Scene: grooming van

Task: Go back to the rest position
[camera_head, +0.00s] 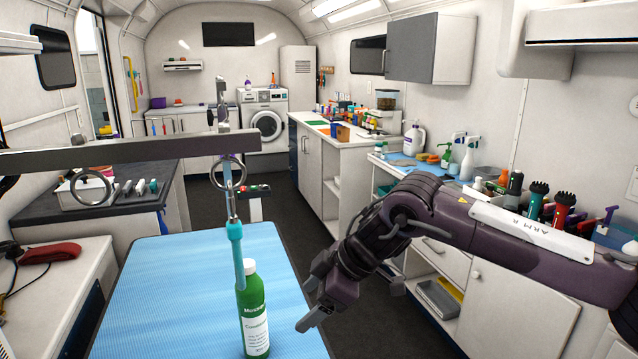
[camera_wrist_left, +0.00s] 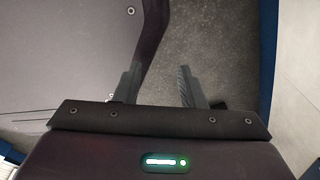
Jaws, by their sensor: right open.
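My right arm reaches in from the right of the head view. Its gripper (camera_head: 307,304) is open and empty, low beside the right edge of the blue grooming table (camera_head: 160,300). A green bottle with a white cap (camera_head: 252,310) stands upright on the table, to the left of the right gripper and apart from it. My left gripper is not in the head view. In the left wrist view my left gripper (camera_wrist_left: 158,86) has its two fingers apart, with grey floor and part of a dark body behind them and nothing between them.
A grey grooming bar (camera_head: 110,152) crosses above the table, with a turquoise strap (camera_head: 236,245) hanging from it. A counter with clippers and spray bottles (camera_head: 467,158) stands behind my right arm. A dark-topped bench (camera_head: 110,203) is at left. Dark floor (camera_head: 310,225) lies clear beyond the table.

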